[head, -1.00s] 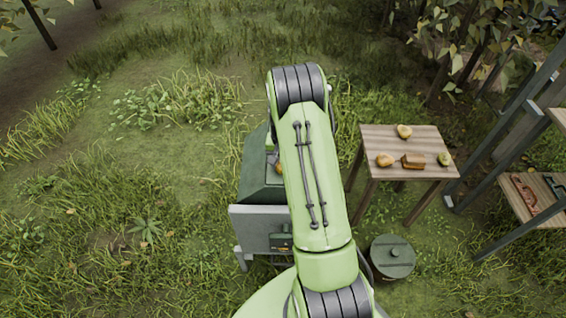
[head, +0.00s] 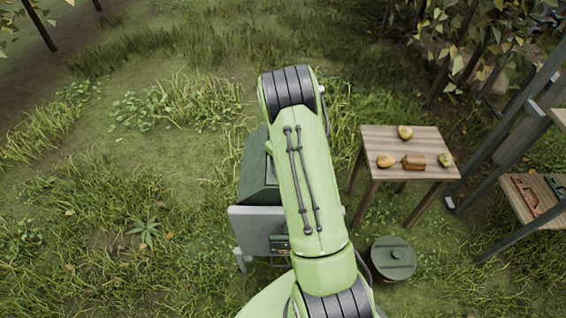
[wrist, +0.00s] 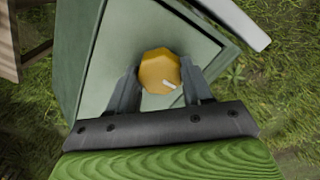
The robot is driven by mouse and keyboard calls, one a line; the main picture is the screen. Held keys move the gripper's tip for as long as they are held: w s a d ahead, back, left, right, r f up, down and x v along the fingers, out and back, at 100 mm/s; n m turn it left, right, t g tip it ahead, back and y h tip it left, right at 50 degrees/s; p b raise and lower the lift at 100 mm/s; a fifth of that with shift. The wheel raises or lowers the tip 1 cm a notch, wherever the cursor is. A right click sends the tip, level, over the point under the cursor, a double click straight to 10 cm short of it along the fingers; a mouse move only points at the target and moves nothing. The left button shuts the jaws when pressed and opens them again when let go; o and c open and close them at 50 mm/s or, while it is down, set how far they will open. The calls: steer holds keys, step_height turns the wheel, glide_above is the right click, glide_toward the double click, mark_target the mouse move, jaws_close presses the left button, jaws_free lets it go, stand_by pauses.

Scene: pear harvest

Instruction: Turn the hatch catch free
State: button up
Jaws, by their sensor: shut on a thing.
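The hatch catch (wrist: 158,68) is a yellow many-sided knob with a short white mark pointing to the lower right. It sits on the pale green hatch panel (wrist: 118,62) in the wrist view. My gripper (wrist: 164,78) has one finger on each side of the knob and is shut on it. In the head view my arm covers the knob and the gripper. The dark green box (head: 257,180) that carries the hatch shows left of my arm.
A light grey panel (head: 252,222) stands at the near side of the box. A wooden table (head: 400,140) with pears and a brown block is to the right. A lidded round bin (head: 393,262) stands below it. Open grass lies to the left.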

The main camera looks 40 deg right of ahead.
steer(key=shift+n, duration=0.5)
steer(key=o, duration=1)
steer(key=shift+o, duration=0.2)
step_height(320, 180, up, 16)
steer(key=p, duration=0.3)
steer(key=shift+f, duration=0.15)
